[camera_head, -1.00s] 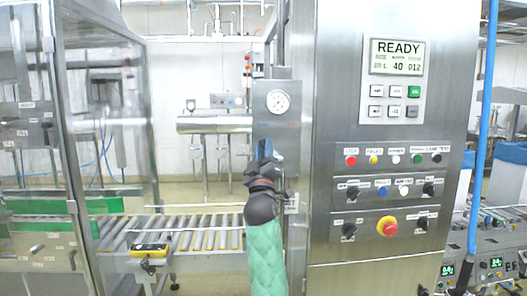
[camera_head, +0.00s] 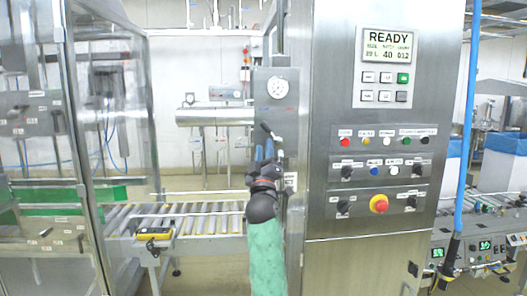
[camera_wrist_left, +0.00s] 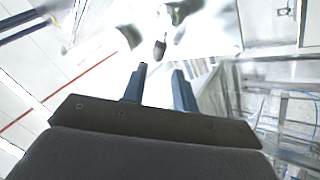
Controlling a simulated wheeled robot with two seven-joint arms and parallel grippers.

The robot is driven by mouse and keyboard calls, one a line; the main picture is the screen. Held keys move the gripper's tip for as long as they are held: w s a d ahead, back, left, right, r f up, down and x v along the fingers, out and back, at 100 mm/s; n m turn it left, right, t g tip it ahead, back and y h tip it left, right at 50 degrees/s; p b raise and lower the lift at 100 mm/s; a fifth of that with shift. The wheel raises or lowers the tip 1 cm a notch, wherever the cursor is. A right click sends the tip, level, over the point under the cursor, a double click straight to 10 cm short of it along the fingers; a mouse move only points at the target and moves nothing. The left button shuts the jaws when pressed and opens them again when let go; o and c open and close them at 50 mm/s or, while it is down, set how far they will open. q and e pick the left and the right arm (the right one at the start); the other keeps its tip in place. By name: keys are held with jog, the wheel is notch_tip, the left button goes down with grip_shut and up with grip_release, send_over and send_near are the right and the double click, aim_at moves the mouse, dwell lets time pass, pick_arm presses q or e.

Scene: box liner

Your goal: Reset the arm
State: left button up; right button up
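My left gripper (camera_head: 263,152) is raised in front of the machine's narrow steel column, on a green-sleeved arm. Its blue fingers point up, just below a small black lever (camera_head: 270,132) on the column; whether they touch is unclear. In the left wrist view the two fingers (camera_wrist_left: 161,82) stand apart with nothing between them, and a blurred dark knob-like shape (camera_wrist_left: 159,50) lies beyond the tips. My right gripper is not in view.
A steel control panel (camera_head: 345,105) with a READY display (camera_head: 389,46), several buttons and a red emergency stop (camera_head: 379,204) stands right of the arm. A roller conveyor (camera_head: 200,220) and a glass-doored enclosure (camera_head: 118,130) are at left. A blue pipe (camera_head: 466,130) runs vertically at right.

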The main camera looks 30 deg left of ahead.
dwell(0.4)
pick_arm(q)
jog(key=w+d+f+m+g+h, duration=0.2)
jog(key=d+f+m+g+h, duration=0.4)
jog(key=d+f+m+h, duration=0.4)
jog(key=s+d+f+m+g+h, duration=0.1)
jog(key=s+d+f+g, duration=0.15)
jog(key=f, duration=0.45)
jog(key=s+d+f+m+g+h, duration=0.15)
jog(key=s+f, duration=0.25)
jog(key=f, duration=0.4)
jog(key=s+d+f+m+g, duration=0.1)
jog(key=s+d+f+g, duration=0.2)
jog(key=f, duration=0.4)
jog(key=s+d+f+m+g, duration=0.1)
jog(key=s+d+f+g, duration=0.1)
jog(key=s+f, duration=0.75)
jog(key=s+d+f+m+g, duration=0.1)
jog(key=s+d+f+g, duration=0.15)
jog(key=s+f, duration=0.65)
jog(key=s+f+g, duration=0.2)
jog(key=s+f, duration=0.6)
jog(key=s, duration=0.3)
jog(key=s+d+f+g, duration=0.1)
jog(key=s+f+g, duration=0.1)
jog(key=s+f, duration=0.7)
jog(key=shift+s+d+m, duration=0.25)
jog(key=shift+s+m, duration=0.1)
jog(key=shift+s, duration=0.8)
